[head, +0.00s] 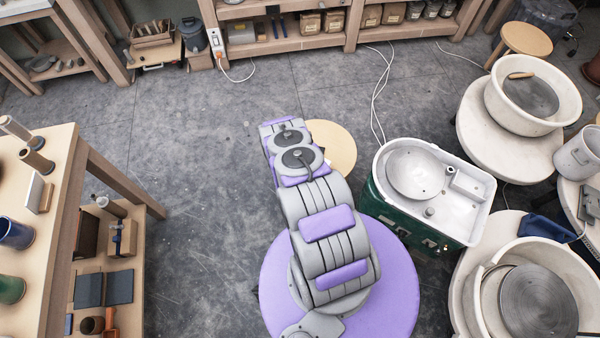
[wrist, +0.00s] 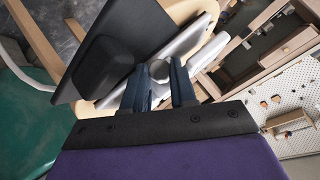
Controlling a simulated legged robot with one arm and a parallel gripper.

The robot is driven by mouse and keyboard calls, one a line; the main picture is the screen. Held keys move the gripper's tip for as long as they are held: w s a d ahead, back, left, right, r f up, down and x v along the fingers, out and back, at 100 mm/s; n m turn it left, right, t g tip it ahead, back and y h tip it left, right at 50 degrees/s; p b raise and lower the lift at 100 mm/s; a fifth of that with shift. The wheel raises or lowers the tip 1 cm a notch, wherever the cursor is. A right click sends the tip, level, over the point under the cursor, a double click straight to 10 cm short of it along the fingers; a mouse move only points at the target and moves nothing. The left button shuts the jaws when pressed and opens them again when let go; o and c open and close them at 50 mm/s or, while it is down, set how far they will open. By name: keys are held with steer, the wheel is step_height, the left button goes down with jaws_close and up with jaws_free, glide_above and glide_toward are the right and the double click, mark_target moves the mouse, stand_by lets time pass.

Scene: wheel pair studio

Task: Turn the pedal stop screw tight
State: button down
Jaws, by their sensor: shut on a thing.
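In the wrist view, the two dark blue fingers of my gripper (wrist: 160,82) are shut on a small grey round knob, which looks like the stop screw (wrist: 157,68). A tilted black plate with a raised black block, apparently the pedal (wrist: 128,38), is just left of the fingers. A silver-grey plate (wrist: 195,38) runs beside it, over a light wooden surface. The shank of the screw is hidden. In the head view, my arm reaches away over the floor and hides the gripper, the pedal and the screw.
A round wooden stool top (head: 333,147) shows behind my arm. A green wheel with a white splash pan (head: 466,200) stands right of it. More wheels with cream basins (head: 492,92) are at the right. A wooden workbench (head: 40,190) is left. Open floor (head: 200,180) lies between.

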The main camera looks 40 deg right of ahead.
steer(key=c, duration=1.2)
jaws_free()
steer(key=shift+d, duration=0.1)
steer(key=shift+o, duration=0.2)
steer(key=p+v, duration=0.3)
steer(key=v, duration=1.4)
steer(key=shift+p, duration=0.3)
steer(key=shift+s+r, duration=0.1)
